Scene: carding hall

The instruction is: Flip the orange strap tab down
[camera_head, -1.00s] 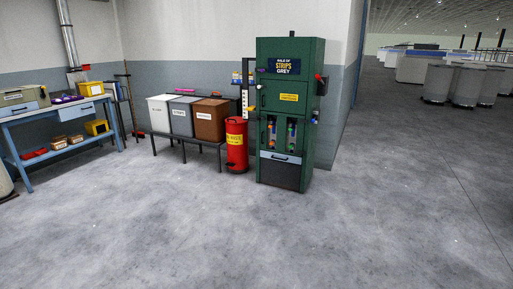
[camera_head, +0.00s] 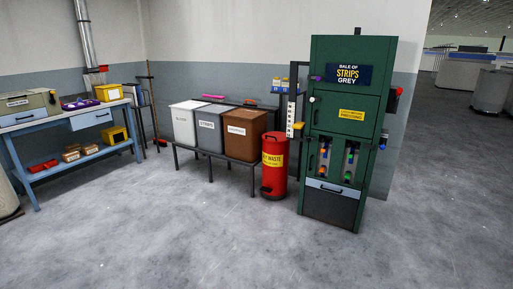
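A tall green baling cabinet (camera_head: 345,105) labelled "BALE OF STRIPS GREY" stands upright at the right of the middle. Its lower front has two narrow upright openings, the left one (camera_head: 324,157) and the right one (camera_head: 350,162), with small coloured pieces in them. Orange, blue and green spots show there, too small to tell which is the orange strap tab or whether it is up or down. A grey-blue drawer front (camera_head: 337,188) with a dark handle sits below the openings. My gripper is not in view.
A red waste bin (camera_head: 274,166) stands against the cabinet's left side. White, grey and brown (camera_head: 246,134) bins sit on a dark stand further left. A blue workbench (camera_head: 70,122) is at the far left. The floor in front is clear.

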